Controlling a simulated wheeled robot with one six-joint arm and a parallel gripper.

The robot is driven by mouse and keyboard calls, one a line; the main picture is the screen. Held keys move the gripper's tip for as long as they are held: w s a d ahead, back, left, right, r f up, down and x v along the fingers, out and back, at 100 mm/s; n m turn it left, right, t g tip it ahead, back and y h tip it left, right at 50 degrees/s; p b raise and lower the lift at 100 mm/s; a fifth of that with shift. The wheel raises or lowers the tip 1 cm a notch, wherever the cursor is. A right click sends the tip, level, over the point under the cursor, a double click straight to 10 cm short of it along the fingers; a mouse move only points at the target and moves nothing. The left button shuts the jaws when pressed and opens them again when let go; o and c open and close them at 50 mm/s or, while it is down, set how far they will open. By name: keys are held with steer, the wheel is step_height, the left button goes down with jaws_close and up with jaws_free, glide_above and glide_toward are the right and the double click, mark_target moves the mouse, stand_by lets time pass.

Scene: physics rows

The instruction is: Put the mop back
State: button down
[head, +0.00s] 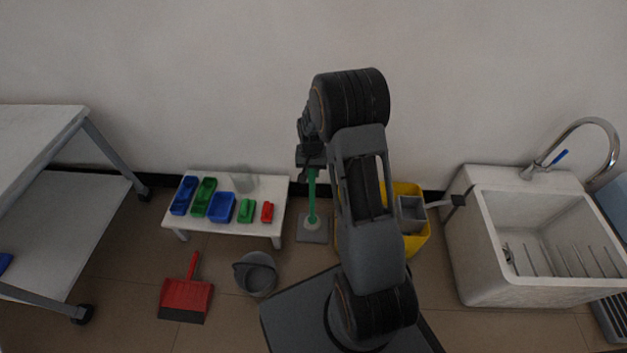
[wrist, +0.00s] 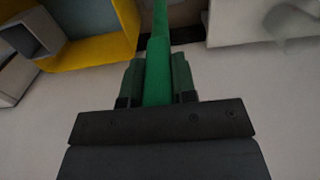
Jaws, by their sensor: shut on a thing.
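The mop (head: 312,205) has a green handle and a flat grey head. It stands upright between the low white bench and the yellow mop bucket (head: 418,240); I cannot tell whether its head touches the floor. My gripper (head: 310,163) is shut on the green handle, above the mop head. In the wrist view the handle (wrist: 158,50) runs up between the two fingers of my gripper (wrist: 157,82). The yellow bucket also shows at the wrist view's upper left (wrist: 105,48).
The low white bench (head: 225,226) carries several blue, green and red items. A grey bucket (head: 257,275) and a red dustpan (head: 187,296) are on the floor in front. A white sink (head: 475,275) stands right, a wheeled grey shelf (head: 75,205) left. The wall is close behind.

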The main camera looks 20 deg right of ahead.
steer(key=shift+w+d+f+b, duration=0.25)
steer(key=shift+w+f+b, duration=0.15)
steer(key=shift+f, duration=0.65)
steer(key=shift+w+d+f+b, duration=0.25)
steer(key=shift+w+f+b, duration=0.2)
steer(key=shift+f, duration=0.6)
steer(key=shift+w+d+f+b, duration=0.25)
steer(key=shift+w+f+b, duration=0.15)
steer(key=shift+f, duration=0.65)
steer(key=shift+f, duration=0.15)
steer(key=c, duration=0.9)
jaws_free()
